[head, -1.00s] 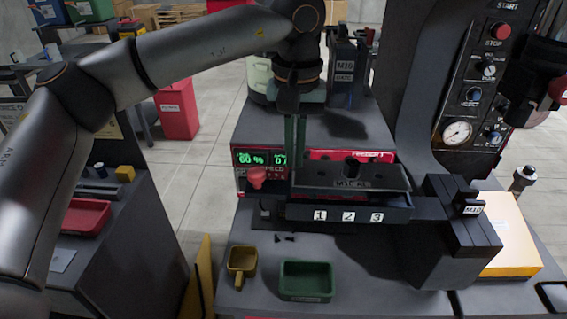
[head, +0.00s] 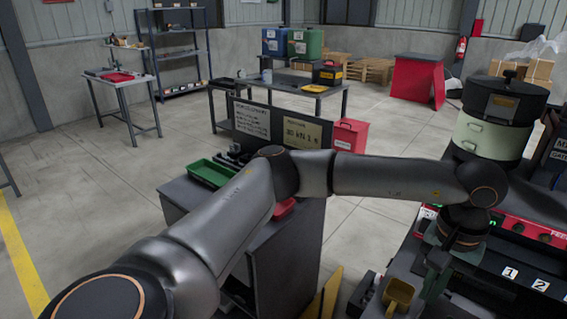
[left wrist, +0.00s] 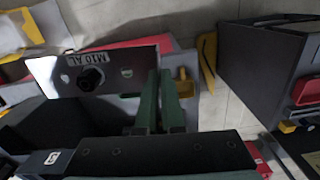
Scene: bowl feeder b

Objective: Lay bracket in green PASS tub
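The bracket (left wrist: 115,72) is a flat metal plate marked M10 AL, with a dark hole or boss. In the left wrist view its edge is between the green fingers of my left gripper (left wrist: 161,80), which appears shut on it. In the head view this gripper (head: 432,288) is at the lower right, over the front of the feeder bench; I cannot make out the bracket there. A green tub (head: 208,172) sits on the dark cabinet at the left, beyond my left arm. No PASS label is readable on it. My right gripper is not in view.
A red tub (head: 286,207) on the cabinet (head: 290,250) is mostly hidden behind my left arm. A sign panel (head: 275,128) stands along the cabinet's back. A yellow scoop (head: 399,294) lies near the gripper. A floor gap separates cabinet and bench.

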